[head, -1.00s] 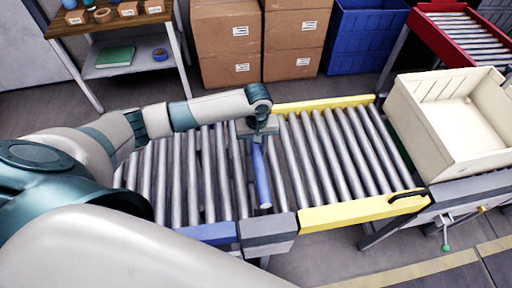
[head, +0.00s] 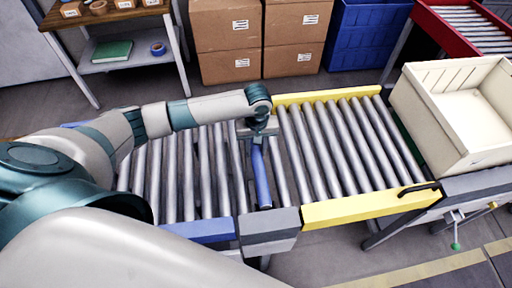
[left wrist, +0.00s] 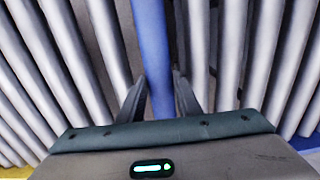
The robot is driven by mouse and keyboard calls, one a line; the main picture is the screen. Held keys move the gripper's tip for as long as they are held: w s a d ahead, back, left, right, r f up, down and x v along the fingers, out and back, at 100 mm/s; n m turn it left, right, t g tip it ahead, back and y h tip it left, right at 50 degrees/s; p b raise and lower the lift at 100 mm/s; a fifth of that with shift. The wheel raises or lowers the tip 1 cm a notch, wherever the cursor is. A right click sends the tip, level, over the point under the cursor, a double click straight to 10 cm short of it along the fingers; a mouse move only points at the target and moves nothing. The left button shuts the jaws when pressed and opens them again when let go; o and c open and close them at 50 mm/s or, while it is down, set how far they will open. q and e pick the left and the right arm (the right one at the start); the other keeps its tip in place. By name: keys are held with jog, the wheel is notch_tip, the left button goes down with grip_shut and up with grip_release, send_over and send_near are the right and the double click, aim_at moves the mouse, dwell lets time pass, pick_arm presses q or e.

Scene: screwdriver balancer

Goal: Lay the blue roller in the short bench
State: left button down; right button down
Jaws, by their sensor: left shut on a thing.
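The blue roller (head: 262,180) lies lengthwise over the gap of the short grey-railed section between the blue-railed and yellow-railed conveyors. I take this section as the short bench (head: 268,232). My left gripper (head: 258,138) is shut on the roller near its far end. The left wrist view shows the roller (left wrist: 152,45) running between the two dark fingers (left wrist: 158,95). The roller's near end meets the top edge of the grey rail in the picture. I cannot tell whether it rests in its seat or hangs just above it. My right gripper is out of view.
Steel rollers (head: 350,140) in a yellow frame (head: 370,207) lie close on the right, and a blue rail (head: 205,230) on the left. A cream bin (head: 450,110) stands farther right. Cardboard boxes (head: 225,40) and a shelf table (head: 130,62) stand behind.

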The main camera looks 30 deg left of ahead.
pick_arm(q)
jog(key=shift+f, duration=1.25)
jog(key=c, duration=1.2)
grip_release()
jog(key=shift+r, duration=0.1)
notch_tip(320, 180, up, 17)
jog(key=b, duration=0.3)
jog(key=shift+d, duration=0.15)
jog(key=shift+w+r, duration=0.1)
jog(key=shift+r, duration=0.1)
